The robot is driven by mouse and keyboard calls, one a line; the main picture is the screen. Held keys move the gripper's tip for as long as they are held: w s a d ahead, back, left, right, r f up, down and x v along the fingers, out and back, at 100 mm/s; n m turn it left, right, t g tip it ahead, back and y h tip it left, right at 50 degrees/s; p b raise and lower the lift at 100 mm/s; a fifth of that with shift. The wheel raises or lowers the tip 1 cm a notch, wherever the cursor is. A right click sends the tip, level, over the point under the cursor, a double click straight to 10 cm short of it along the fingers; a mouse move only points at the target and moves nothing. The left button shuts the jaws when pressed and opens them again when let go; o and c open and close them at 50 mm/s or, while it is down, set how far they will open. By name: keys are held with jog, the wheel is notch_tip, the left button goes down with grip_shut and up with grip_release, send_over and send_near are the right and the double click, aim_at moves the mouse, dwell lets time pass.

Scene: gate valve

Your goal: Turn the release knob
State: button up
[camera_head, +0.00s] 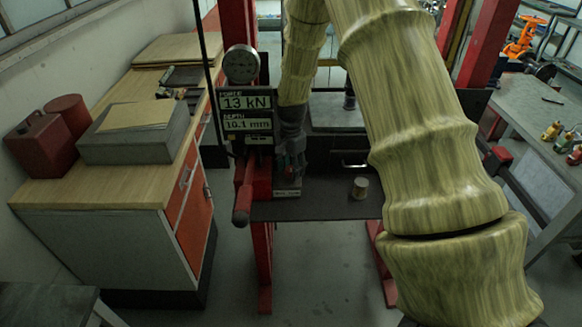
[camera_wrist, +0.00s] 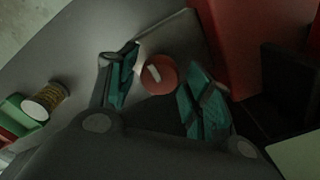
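The release knob (camera_wrist: 160,75) is a round red knob with a white mark on its face, seen in the wrist view. My gripper (camera_wrist: 162,82) is open, with one teal finger pad to the left of the knob and one to the right. A small gap shows on the left; I cannot tell whether the right pad touches. In the head view my gripper (camera_head: 291,163) points down at the red press frame, below the display, and the knob cannot be made out there.
A display (camera_head: 246,108) reads 13 kN and 10.1 mm, with a round gauge (camera_head: 241,64) above. A red-handled lever (camera_head: 243,200) hangs left of my gripper. A small can (camera_head: 360,187) stands on the dark plate (camera_head: 325,208). A cabinet (camera_head: 100,220) stands left.

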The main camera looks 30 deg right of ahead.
jog(key=c, duration=0.6)
jog(key=shift+c, duration=0.2)
